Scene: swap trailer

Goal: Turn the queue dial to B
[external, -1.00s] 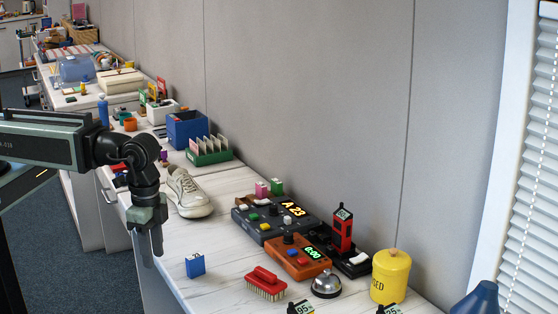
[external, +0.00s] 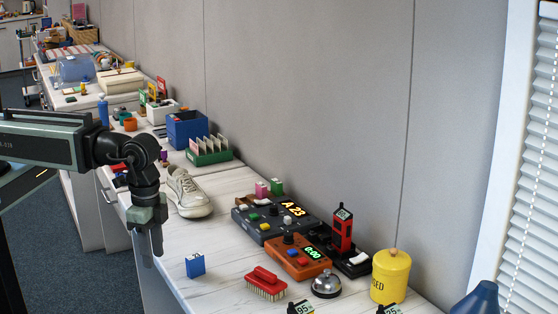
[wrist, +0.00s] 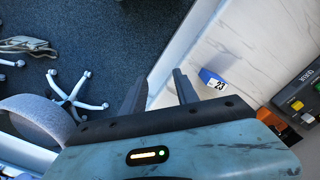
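The queue box (external: 249,224) is a dark grey unit on the worktop with an orange display reading A 23, coloured buttons and a small black dial (external: 272,208). Which letter the dial points to is too small to tell. Part of this box (wrist: 304,97) shows at the right edge of the wrist view. My gripper (external: 151,255) hangs downward at the worktop's left edge, well left of the box. In the wrist view, my gripper's two fingers (wrist: 160,85) are apart with nothing between them.
A blue ticket block (external: 195,265) marked 23 stands right of my gripper. An orange timer box (external: 296,260) adjoins the queue box. A red brush (external: 266,284), a bell (external: 326,284), a yellow canister (external: 391,276) and a white shoe (external: 188,195) are nearby.

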